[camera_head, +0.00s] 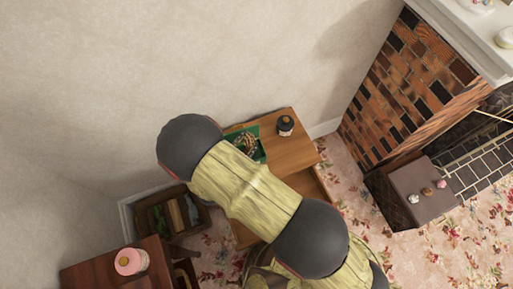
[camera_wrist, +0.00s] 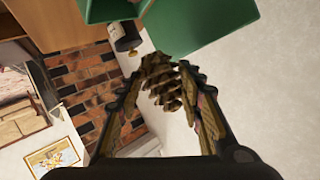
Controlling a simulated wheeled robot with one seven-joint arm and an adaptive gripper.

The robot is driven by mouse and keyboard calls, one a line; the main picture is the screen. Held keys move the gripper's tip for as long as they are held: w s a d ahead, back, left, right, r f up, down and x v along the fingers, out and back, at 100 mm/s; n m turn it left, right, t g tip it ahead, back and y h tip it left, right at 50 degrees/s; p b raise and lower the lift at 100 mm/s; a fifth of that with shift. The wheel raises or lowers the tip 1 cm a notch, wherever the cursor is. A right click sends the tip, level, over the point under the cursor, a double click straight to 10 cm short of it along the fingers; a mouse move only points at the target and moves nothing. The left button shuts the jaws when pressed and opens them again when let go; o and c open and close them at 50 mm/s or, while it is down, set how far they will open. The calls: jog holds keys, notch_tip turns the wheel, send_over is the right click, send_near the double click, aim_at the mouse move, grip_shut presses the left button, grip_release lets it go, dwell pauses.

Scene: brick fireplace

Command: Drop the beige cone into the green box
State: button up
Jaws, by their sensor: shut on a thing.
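The beige cone (camera_wrist: 164,80) is a brown-beige scaly pine cone, held between the fingertips of my gripper (camera_wrist: 162,88) in the wrist view. The gripper is shut on it. The green box (camera_wrist: 205,25) is just beyond the fingertips at the top of the wrist view, and only part of it shows. In the head view the green box (camera_head: 261,154) sits on a wooden stand, partly hidden by my arm. A brownish patterned shape appears over the box there; I cannot tell whether it is the cone or my fingers.
A dark bottle (camera_head: 286,125) stands on the wooden stand (camera_head: 295,153) beside the box; it also shows in the wrist view (camera_wrist: 127,38). The brick fireplace (camera_head: 410,80) is at right. A pink jar (camera_head: 130,262) stands on a cabinet at lower left.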

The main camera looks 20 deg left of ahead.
jog(key=shift+s+f, duration=0.1)
jog(key=shift+s, duration=0.05)
notch_tip(320, 180, down, 6)
jog(key=b, duration=0.4)
jog(key=shift+r, duration=0.2)
jog(key=o, duration=1)
jog(key=v, duration=0.7)
jog(key=shift+s, duration=0.25)
